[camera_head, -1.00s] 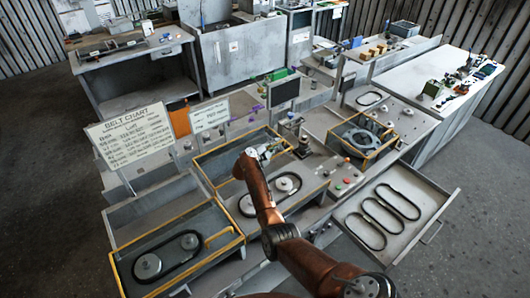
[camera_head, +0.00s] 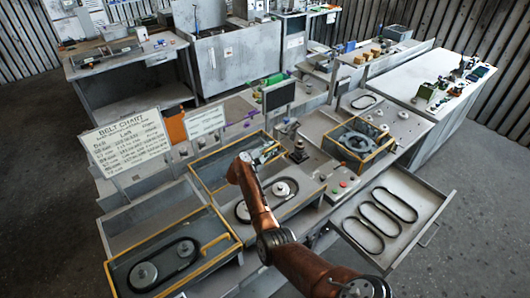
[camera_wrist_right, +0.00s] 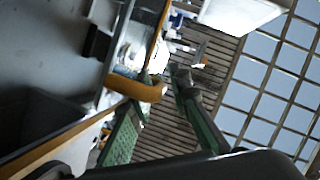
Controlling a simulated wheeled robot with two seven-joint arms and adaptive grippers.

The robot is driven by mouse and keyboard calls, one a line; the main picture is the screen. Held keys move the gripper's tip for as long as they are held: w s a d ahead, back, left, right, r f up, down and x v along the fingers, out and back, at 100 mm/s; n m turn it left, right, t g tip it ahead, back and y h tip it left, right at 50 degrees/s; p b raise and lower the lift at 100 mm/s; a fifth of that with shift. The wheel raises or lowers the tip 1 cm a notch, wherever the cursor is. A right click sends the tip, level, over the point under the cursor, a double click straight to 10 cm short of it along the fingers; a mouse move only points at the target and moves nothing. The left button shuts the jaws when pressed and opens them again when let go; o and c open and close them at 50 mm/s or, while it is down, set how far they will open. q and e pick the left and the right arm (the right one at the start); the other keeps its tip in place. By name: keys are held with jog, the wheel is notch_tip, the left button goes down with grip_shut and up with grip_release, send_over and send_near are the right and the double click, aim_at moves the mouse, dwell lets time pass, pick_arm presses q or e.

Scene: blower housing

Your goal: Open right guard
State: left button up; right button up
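Several machine bays with yellow-edged guard frames show in the head view: one at front left (camera_head: 112,282), one in the middle (camera_head: 213,197), and one at right (camera_head: 364,164). Which one the task calls the right guard is not certain. My right gripper (camera_head: 265,157) is at the far right corner of the middle bay. In the right wrist view, its two green-padded fingers (camera_wrist_right: 158,108) are apart, with a yellow handle (camera_wrist_right: 140,88) close to their tips. Contact cannot be told. My left gripper is not in view.
An open drawer (camera_head: 431,208) with several black belts juts out at right. A belt chart board (camera_head: 130,142) stands at left. A dark monitor (camera_head: 278,95) stands behind the middle bay. Free floor (camera_head: 478,240) lies at right.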

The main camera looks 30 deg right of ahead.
jog(key=v, duration=1.1)
jog(key=shift+s+a+r, duration=0.15)
jog(key=shift+a, duration=0.15)
